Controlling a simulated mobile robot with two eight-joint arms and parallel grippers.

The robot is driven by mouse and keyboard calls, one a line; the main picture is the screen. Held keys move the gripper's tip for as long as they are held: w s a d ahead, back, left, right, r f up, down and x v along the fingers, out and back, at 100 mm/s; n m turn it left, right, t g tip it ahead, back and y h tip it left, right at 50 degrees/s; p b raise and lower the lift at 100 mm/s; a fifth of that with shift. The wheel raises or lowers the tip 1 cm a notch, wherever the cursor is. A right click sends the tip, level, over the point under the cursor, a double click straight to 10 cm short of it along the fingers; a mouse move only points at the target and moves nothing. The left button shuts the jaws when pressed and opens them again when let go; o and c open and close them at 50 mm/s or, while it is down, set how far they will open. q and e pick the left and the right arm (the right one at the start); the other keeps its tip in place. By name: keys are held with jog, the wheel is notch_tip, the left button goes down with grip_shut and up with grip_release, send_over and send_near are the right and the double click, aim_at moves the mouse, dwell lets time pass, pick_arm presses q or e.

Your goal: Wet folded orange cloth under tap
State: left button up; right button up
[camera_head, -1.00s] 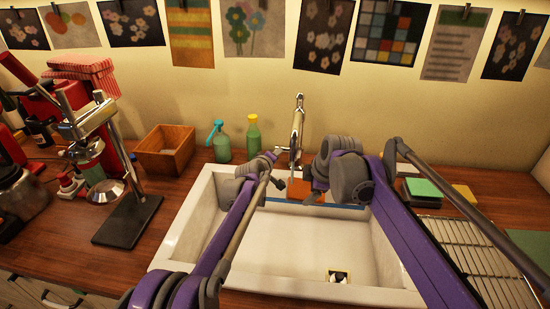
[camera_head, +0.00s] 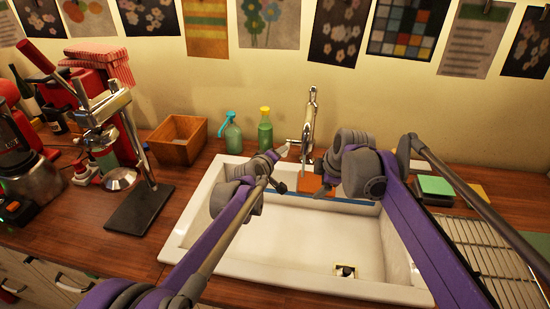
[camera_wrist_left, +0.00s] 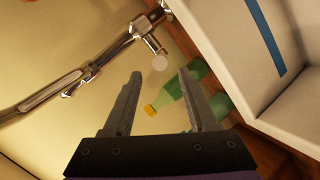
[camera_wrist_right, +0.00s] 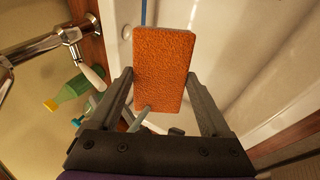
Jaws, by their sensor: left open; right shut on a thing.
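The folded orange cloth (camera_head: 313,184) is at the back of the white sink (camera_head: 300,255), just below the chrome tap (camera_head: 309,120). My right gripper (camera_wrist_right: 163,85) holds the cloth, which shows as a flat orange block (camera_wrist_right: 165,60) between its fingers in the right wrist view. A pale piece hangs from the tap's end (camera_wrist_right: 70,34) there; I cannot tell whether it is water. My left gripper (camera_wrist_left: 165,95) is open and empty, pointing towards the tap (camera_wrist_left: 140,24) and the bottles. In the head view it is left of the cloth, its fingertips hard to make out.
A green spray bottle (camera_head: 233,135) and a green bottle with yellow cap (camera_head: 265,131) stand behind the sink. A wooden box (camera_head: 177,142) and a chrome press (camera_head: 120,165) are to the left. A wire rack (camera_head: 490,255) and sponges (camera_head: 435,189) lie right. The sink's middle is largely clear.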

pick_arm(q)
jog(key=shift+v, duration=1.4)
jog(key=shift+d+r, duration=0.1)
jog(key=c, duration=0.3)
jog(key=r+m, duration=0.1)
jog(key=w+r+m, duration=0.1)
jog(key=shift+d+m+y, duration=0.25)
jog(key=shift+m+y, duration=0.05)
jog(key=c, duration=0.5)
jog(key=r+m, duration=0.1)
jog(key=r+m+y, duration=0.1)
jog(key=r+m, duration=0.1)
jog(key=w+r+m, duration=0.1)
jog(key=r+m, duration=0.1)
jog(key=shift+w+r+g, duration=0.1)
jog(key=shift+r+g, duration=0.1)
jog(key=shift+g, duration=0.1)
grip_shut()
jog(key=x, duration=0.3)
jog(key=f+x, duration=0.1)
jog(key=x, duration=0.3)
jog(key=s+f+x, duration=0.1)
jog(key=x, duration=0.2)
jog(key=shift+f, duration=0.2)
jog(key=shift+s+f, duration=0.25)
jog(key=shift+f, duration=0.45)
